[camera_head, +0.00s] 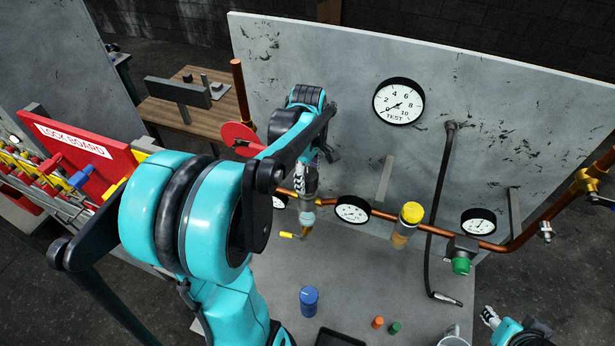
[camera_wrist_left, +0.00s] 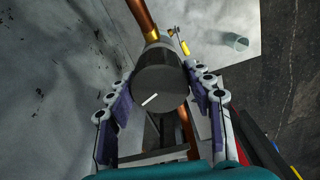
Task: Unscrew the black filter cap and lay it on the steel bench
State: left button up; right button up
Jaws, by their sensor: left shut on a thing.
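The black filter cap (camera_wrist_left: 163,80) shows in the left wrist view as a dark round disc with a short white line on its face. My left gripper (camera_wrist_left: 160,92) has one finger on each side of it and is shut on it. In the head view my left gripper (camera_head: 309,172) is over the filter on the copper pipe; my arm and fingers hide most of the cap there. The filter's pale clear bowl (camera_head: 307,219) hangs below. The steel bench (camera_head: 365,285) is the grey surface below the pipe. My right gripper (camera_head: 490,316) is at the lower right, its jaw opening unclear.
A blue cylinder (camera_head: 309,299), a black tray (camera_head: 340,338), and small orange (camera_head: 378,322) and green (camera_head: 394,327) pieces are on the bench. The copper pipe (camera_head: 384,214) carries gauges and a yellow-capped fitting (camera_head: 412,212). The bench middle is clear.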

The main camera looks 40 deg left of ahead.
aim_at(308, 174)
pick_arm(q)
jog(key=shift+r, duration=0.1)
jog(key=shift+r+p, duration=1.85)
jog(key=shift+r, duration=0.6)
jog(key=shift+f, duration=0.1)
